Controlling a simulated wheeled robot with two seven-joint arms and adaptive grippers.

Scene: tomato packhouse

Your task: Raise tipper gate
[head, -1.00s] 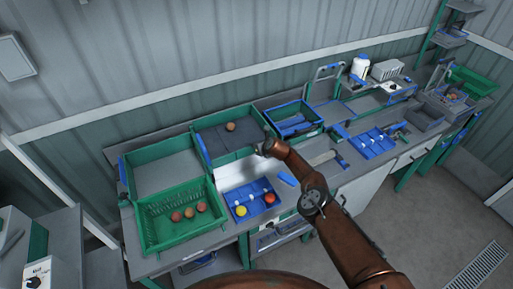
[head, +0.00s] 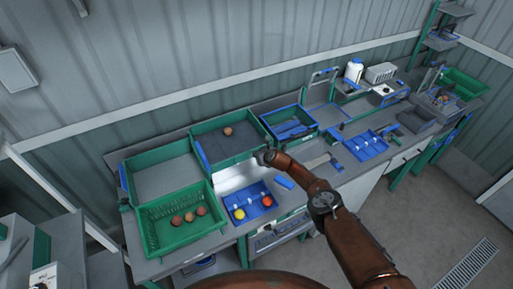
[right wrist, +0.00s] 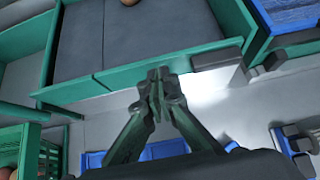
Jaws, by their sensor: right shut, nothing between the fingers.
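The tipper looks like the green-walled tray with a dark grey floor (head: 228,147) at the back of the bench; one tomato (head: 228,131) lies on it. I cannot tell for sure which part is the gate; a green front wall (right wrist: 120,82) runs along the tray's near side in the right wrist view. A grey tab (right wrist: 216,54) stands out by that wall. My right gripper (right wrist: 158,76) is shut and empty, its tips at or just in front of the wall, left of the tab. It also shows in the head view (head: 264,158). My left gripper is out of view.
A green crate (head: 152,238) with several tomatoes stands front left. A blue tray (head: 234,198) with a yellow and a red tomato sits below my right gripper. An empty green-walled bin (head: 160,178) is at left, and a blue-rimmed bin (head: 290,122) at right.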

